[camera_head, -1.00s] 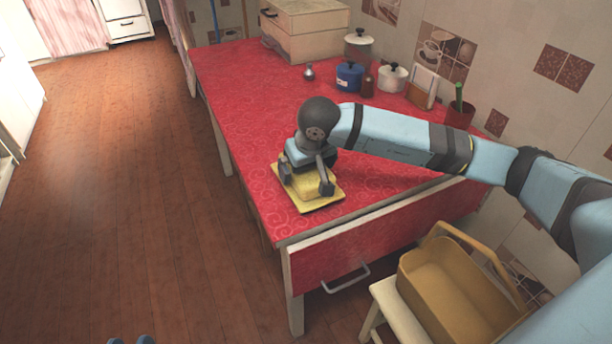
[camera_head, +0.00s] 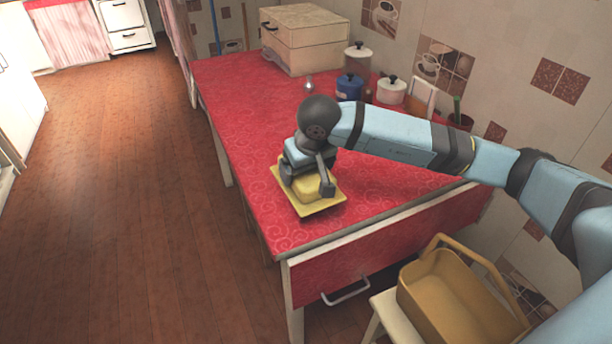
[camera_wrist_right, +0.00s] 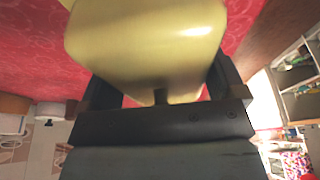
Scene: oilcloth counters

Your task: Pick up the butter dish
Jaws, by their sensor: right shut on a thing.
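The yellow butter dish (camera_head: 320,207) has a flat rectangular base and a raised lid. It is at the near left corner of the red counter in the head view. My right gripper (camera_head: 308,184) is over it, shut on the lid part with one finger on each side. In the right wrist view the yellow lid (camera_wrist_right: 150,45) fills the space between the dark fingers. The base looks tilted and near the counter top; I cannot tell whether it is clear of it. My left gripper is not in view.
The red counter (camera_head: 245,110) is free to the left and behind. At its back are a wooden bread box (camera_head: 300,45), a blue pot (camera_head: 349,87), a white pot (camera_head: 391,91) and a small shaker (camera_head: 308,83). A tan basket (camera_head: 440,300) stands on a stool at the right.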

